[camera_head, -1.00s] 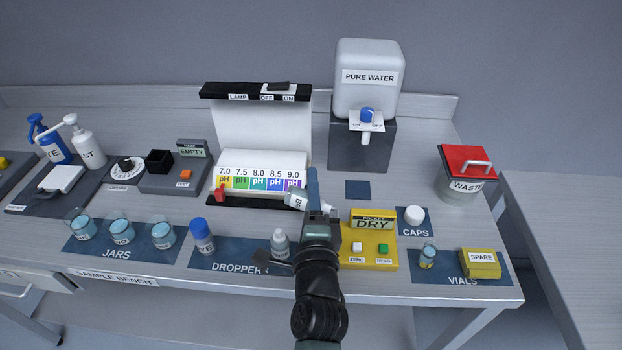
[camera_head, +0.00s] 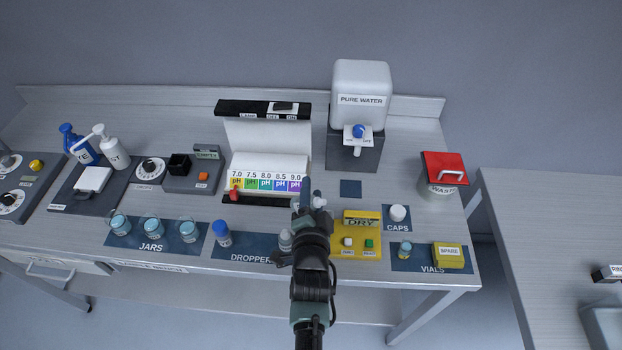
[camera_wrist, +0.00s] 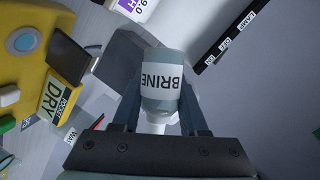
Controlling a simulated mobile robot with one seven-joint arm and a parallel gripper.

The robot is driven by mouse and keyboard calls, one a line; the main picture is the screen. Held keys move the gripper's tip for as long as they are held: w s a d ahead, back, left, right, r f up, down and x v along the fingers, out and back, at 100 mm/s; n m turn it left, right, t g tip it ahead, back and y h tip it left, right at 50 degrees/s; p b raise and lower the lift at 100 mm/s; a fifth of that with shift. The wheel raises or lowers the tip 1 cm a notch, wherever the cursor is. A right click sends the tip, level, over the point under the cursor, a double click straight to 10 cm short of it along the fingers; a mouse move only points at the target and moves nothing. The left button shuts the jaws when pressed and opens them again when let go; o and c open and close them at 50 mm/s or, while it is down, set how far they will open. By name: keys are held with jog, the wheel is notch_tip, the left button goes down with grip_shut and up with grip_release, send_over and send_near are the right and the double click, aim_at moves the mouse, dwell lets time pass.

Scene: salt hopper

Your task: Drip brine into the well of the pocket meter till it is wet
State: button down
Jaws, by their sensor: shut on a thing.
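The yellow pocket meter (camera_head: 355,236) stands on the bench, right of my arm. In the wrist view its display (camera_wrist: 62,97) reads DRY, and a round blue-grey well (camera_wrist: 23,41) shows on its body. My gripper (camera_wrist: 160,118) is shut on the bottle labelled BRINE (camera_wrist: 161,82). The bottle's white nozzle end lies toward the palm in the wrist view. In the head view my gripper (camera_head: 306,203) is behind and left of the meter, and the bottle is mostly hidden. I see no drop falling.
Dropper bottles (camera_head: 222,234) stand left of my arm, one partly hidden by it. A white cap (camera_head: 398,213), a vial (camera_head: 405,250) and a yellow spare box (camera_head: 448,255) are right of the meter. The pH chart stand (camera_head: 266,152) is behind my gripper.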

jog(key=shift+a+r+n+g+p, duration=0.3)
jog(key=shift+n+p, duration=0.5)
jog(key=shift+p, duration=0.35)
jog(key=n+h+b, duration=0.1)
jog(key=n, duration=0.1)
jog(key=r+n+g+h+b, duration=0.1)
jog(key=n+h, duration=0.1)
jog(key=r+n+h+b, duration=0.1)
jog(key=n, duration=0.1)
jog(key=shift+d+g+h, duration=0.25)
jog(key=shift+g+h, duration=0.05)
jog(key=shift+g, duration=0.1)
jog(key=shift+b, duration=0.35)
